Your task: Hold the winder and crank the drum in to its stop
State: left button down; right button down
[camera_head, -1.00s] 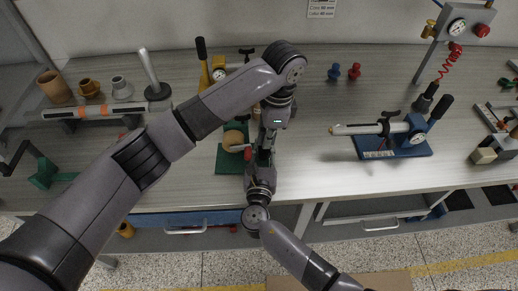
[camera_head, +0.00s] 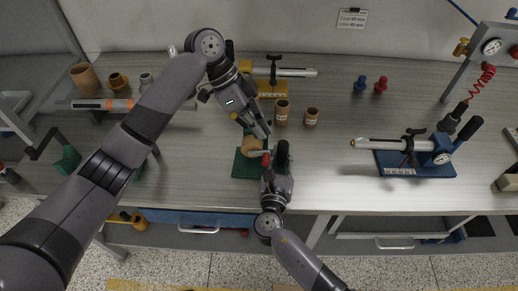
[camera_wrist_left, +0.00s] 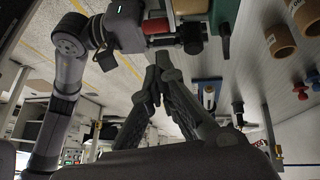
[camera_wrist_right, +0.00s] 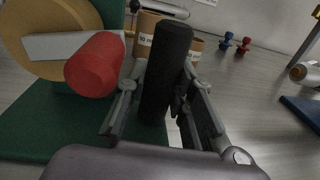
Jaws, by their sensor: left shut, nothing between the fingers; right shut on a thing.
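The winder has a green base (camera_head: 242,168), a tan drum (camera_head: 249,147) and a crank with a red knob (camera_head: 266,160). In the right wrist view, the drum (camera_wrist_right: 45,25), grey crank arm (camera_wrist_right: 62,46) and red knob (camera_wrist_right: 95,65) are close on the left. My right gripper (camera_head: 279,165) is shut on the winder's upright black handle (camera_wrist_right: 167,70). My left gripper (camera_head: 266,132) is shut and empty, just behind the drum and handle. In the left wrist view its fingertips (camera_wrist_left: 158,75) meet, apart from the red knob (camera_wrist_left: 158,26).
Two brown cups (camera_head: 282,112) (camera_head: 311,117) stand behind the winder. A yellow-based fixture (camera_head: 268,88) is further back. A blue-based fixture (camera_head: 415,165) stands to the right, with blue (camera_head: 360,85) and red (camera_head: 380,85) pegs behind. The table between is clear.

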aim_at(264, 157)
pick_arm(q)
jog(key=a+r+t+h, duration=0.2)
jog(key=a+h, duration=0.1)
jog(key=a, duration=0.7)
jog(key=x, duration=0.9)
jog(key=s+x, duration=0.1)
jog(key=x, duration=0.3)
jog(key=shift+d, duration=0.3)
jog(key=shift+d+y, duration=0.3)
jog(key=shift+y, duration=0.2)
